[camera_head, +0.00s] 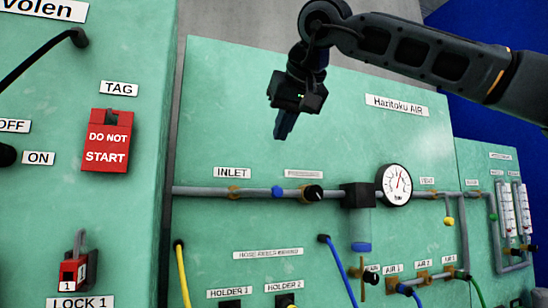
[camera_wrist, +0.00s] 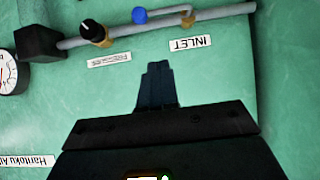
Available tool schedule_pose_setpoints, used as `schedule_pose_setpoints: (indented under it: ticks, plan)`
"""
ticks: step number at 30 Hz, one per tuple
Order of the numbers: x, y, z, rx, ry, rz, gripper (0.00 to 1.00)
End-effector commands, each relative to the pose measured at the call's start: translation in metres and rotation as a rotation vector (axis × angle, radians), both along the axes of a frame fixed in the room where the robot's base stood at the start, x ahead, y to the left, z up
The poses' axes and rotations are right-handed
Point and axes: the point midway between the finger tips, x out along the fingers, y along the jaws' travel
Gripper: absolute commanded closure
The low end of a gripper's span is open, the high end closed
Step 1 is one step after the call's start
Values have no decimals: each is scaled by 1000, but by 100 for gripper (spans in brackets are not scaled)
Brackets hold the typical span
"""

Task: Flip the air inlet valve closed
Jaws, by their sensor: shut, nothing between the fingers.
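The inlet pipe (camera_head: 208,192) runs across the green air panel under the INLET label (camera_head: 233,173). In the wrist view, which looks upside down, the blue knob (camera_wrist: 139,15) and black knob (camera_wrist: 94,32) are near the top edge.
A round pressure gauge (camera_head: 397,183) and a black filter unit (camera_head: 357,195) are on the pipe to the right. Yellow and blue hoses (camera_head: 340,268) hang below. A red DO NOT START tag (camera_head: 107,140) is on the left panel. The panel around my gripper is clear.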

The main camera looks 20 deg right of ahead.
Motion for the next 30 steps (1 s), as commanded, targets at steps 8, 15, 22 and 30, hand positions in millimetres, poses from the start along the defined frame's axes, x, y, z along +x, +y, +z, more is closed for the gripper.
schedule_pose_setpoints:
  ticks: [8,15,22,30]
  plan:
    - [38,1,-25,2,4,1,100]
    - [78,1,-51,3,4,1,100]
    - [84,0,-81,1,3,2,100]
    - [86,0,-92,1,1,1,100]
